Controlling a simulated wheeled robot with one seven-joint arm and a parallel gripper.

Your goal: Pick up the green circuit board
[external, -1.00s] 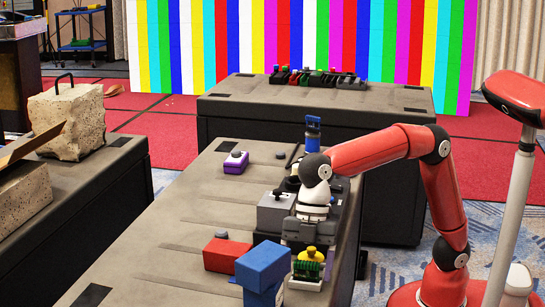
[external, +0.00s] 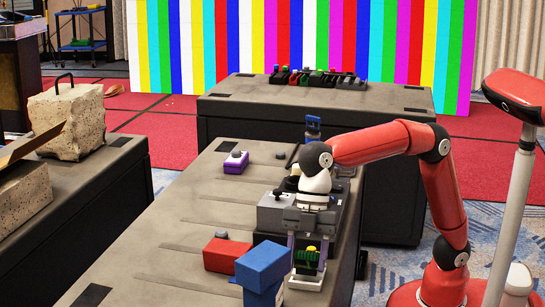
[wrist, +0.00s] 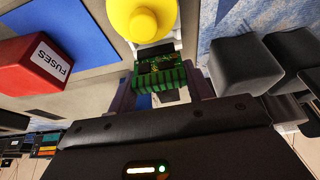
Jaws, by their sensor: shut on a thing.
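The green circuit board (external: 306,259) is between the two fingers of my gripper (external: 306,262), which is shut on it. In the external view the board is just above a small white-rimmed tray (external: 304,284). In the wrist view the board (wrist: 162,72) shows its green ridged edge between the fingertips of my gripper (wrist: 162,88). A yellow rounded knob (wrist: 143,16) lies just beyond the board there. The fingers partly cover the board's sides.
A blue block (external: 262,263) and a red box labelled FUSES (wrist: 35,63) stand left of the gripper. A grey box (external: 274,212) is behind it. A purple box (external: 235,163) sits farther back. The table's left middle is clear.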

